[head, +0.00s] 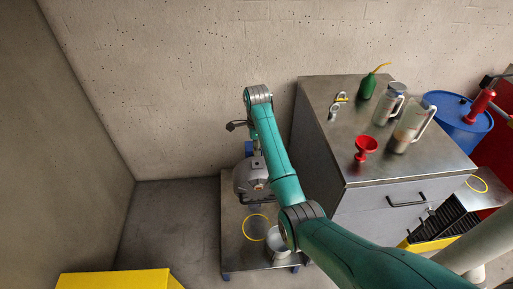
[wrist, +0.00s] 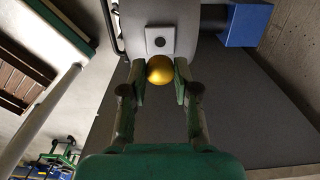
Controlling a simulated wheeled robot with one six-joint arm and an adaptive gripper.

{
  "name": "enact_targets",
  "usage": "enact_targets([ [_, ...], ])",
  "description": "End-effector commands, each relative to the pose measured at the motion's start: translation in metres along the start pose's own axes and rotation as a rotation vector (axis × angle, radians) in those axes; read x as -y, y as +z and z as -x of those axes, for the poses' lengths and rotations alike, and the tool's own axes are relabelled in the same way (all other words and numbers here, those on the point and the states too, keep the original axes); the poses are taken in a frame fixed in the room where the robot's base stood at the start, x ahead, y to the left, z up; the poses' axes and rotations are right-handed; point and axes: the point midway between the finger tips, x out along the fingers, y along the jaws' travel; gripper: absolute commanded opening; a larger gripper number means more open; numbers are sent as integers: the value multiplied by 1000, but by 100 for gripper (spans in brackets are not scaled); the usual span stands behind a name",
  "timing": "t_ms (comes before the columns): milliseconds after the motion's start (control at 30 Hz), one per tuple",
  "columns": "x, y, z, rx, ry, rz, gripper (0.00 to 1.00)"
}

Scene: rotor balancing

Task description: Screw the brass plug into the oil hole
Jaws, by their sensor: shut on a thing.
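The brass plug (wrist: 160,69) shows in the wrist view as a round golden knob between the fingertips of my gripper (wrist: 160,78). My gripper is shut on it. Just above the plug in the wrist view is a pale square plate (wrist: 160,40) with a small dark hole, on a grey body. Whether the plug touches the plate or hole cannot be told. In the head view a grey machine (head: 248,178) sits on a low cart, partly behind my teal arm. My fingers and the plug cannot be made out there.
The low cart (head: 234,246) also bears a yellow ring (head: 255,227) and a pale bowl (head: 277,241). A metal cabinet (head: 345,100) stands to the right, with a red funnel (head: 366,147), jugs and a green oil can (head: 368,86) on top. A blue block (wrist: 245,22) is beside the grey body.

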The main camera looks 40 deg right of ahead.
Motion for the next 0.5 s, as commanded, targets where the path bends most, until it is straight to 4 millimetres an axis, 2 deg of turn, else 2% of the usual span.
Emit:
enact_targets([
  [500, 0, 0, -45, 0, 1, -5, 0],
])
